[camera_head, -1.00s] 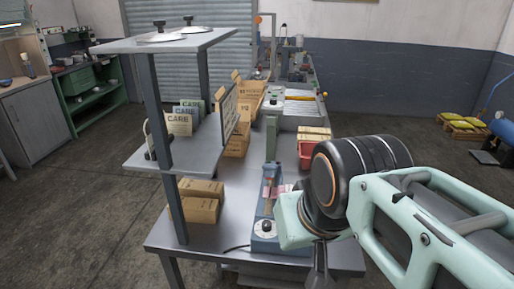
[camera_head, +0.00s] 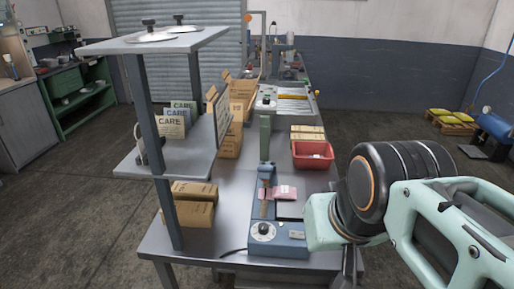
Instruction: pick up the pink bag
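The pink bag (camera_head: 284,192) is small and lies flat on the blue bench machine (camera_head: 279,238), beside its upright arm. My gripper (camera_head: 350,266) shows only as a dark piece below the pale green wrist at the lower right. It is to the right of the pink bag and nearer to me, apart from it in the picture. Its fingertips are hidden or cut off, so I cannot tell whether it is open or holds anything.
A red bin (camera_head: 313,155) stands behind the machine on the grey bench (camera_head: 218,232). A shelf unit (camera_head: 165,160) with CARE packets and brown boxes (camera_head: 197,213) fills the left side. Open bench surface lies between the boxes and machine.

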